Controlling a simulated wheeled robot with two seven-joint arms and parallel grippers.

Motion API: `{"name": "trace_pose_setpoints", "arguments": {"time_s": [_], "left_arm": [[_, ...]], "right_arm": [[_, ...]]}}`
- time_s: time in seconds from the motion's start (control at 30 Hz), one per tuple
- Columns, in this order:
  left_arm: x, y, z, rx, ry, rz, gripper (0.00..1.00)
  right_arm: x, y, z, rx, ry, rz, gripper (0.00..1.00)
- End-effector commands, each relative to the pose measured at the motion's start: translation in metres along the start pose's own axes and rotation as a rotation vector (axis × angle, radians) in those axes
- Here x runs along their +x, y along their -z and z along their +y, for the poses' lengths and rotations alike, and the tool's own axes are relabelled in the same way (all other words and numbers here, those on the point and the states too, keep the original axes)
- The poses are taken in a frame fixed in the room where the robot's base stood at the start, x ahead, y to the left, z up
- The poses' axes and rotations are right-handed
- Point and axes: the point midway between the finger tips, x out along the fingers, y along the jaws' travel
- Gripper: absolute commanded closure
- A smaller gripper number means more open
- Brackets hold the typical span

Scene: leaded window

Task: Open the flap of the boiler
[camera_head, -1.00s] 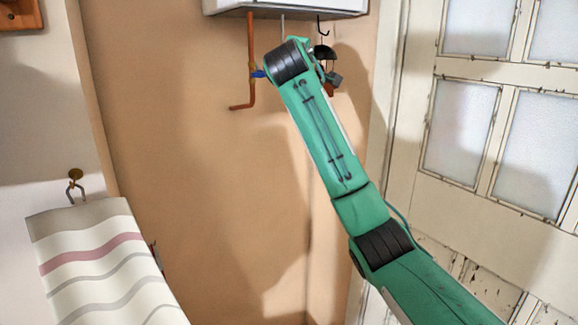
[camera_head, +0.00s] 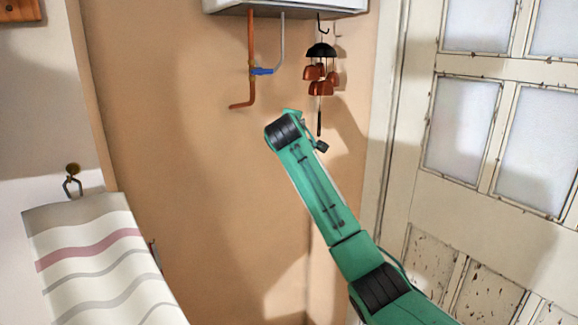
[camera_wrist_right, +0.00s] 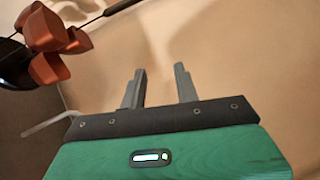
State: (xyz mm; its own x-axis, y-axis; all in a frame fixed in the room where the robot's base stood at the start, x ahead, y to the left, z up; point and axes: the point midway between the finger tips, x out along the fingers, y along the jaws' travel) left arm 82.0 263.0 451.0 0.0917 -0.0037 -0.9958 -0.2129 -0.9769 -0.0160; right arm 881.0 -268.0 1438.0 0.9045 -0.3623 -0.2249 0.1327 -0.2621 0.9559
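The boiler (camera_head: 290,6) shows only as the lower edge of a white box on the wall, at the top of the head view. Its flap cannot be made out, and most of the boiler is out of the picture. My right arm reaches up from the lower right, its wrist below the boiler and the pipes. In the right wrist view my right gripper (camera_wrist_right: 160,84) is open, with its two grey fingers apart and nothing between them. Its fingers cannot be made out in the head view. My left gripper is in neither view.
A paned door (camera_head: 470,68) stands right; a striped cloth (camera_head: 95,250) hangs left.

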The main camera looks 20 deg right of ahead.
Motion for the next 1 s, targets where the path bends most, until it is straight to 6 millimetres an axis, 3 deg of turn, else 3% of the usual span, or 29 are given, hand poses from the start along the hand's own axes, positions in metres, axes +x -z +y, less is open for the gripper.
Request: {"name": "trace_pose_setpoints", "arguments": {"time_s": [0.2,0.5,0.7,1.0], "left_arm": [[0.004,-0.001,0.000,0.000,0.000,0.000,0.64],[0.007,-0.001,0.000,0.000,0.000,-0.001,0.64],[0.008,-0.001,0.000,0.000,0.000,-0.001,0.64],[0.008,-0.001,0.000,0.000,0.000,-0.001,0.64]], "right_arm": [[0.017,-0.005,-0.043,0.009,0.043,0.002,0.69],[0.033,-0.012,-0.088,0.024,0.087,0.006,0.69],[0.037,-0.013,-0.100,0.029,0.099,0.007,0.69],[0.037,-0.014,-0.101,0.030,0.100,0.008,0.69]]}}
